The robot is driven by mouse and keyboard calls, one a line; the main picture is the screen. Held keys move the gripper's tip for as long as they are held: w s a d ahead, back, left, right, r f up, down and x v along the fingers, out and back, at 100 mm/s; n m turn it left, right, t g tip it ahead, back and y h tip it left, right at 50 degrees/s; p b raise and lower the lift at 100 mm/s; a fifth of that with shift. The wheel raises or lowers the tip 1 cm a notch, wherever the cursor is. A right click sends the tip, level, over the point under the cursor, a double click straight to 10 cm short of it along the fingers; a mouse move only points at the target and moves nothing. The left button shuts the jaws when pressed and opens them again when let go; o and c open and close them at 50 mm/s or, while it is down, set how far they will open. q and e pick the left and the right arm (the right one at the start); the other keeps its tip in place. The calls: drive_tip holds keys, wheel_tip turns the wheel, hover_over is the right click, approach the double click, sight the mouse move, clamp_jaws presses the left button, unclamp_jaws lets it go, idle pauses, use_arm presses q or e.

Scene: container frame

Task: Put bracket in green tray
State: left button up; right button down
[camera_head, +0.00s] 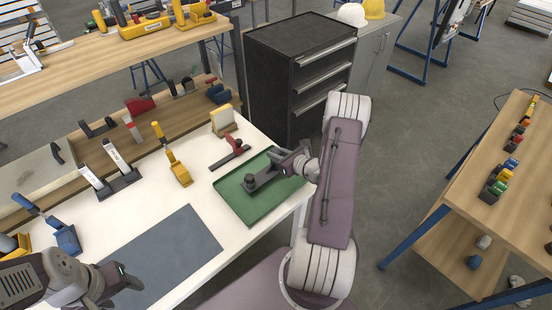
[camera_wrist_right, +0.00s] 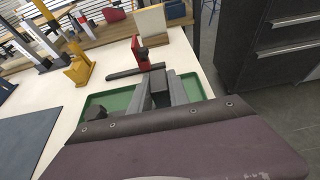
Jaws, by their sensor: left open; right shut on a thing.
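The green tray (camera_head: 232,200) lies on the white tabletop near its right edge; it also shows in the right wrist view (camera_wrist_right: 198,84). My right gripper (camera_head: 272,172) reaches in from the right, low over the tray, and is shut on a dark grey bracket (camera_head: 251,185). In the right wrist view, part of the bracket (camera_wrist_right: 158,86) shows between the fingers. I cannot tell whether the bracket touches the tray floor. My left gripper (camera_head: 122,279) is open and empty at the lower left, by the grey mat.
The dark grey mat (camera_head: 170,255) is bare. A black drawer cabinet (camera_head: 293,75) stands behind the table.

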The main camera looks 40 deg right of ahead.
wheel_tip(320, 180, down, 3)
drive_tip(key=shift+r, duration=0.1)
drive_tip(key=c, duration=1.3)
unclamp_jaws()
drive_tip(key=shift+o, duration=0.2)
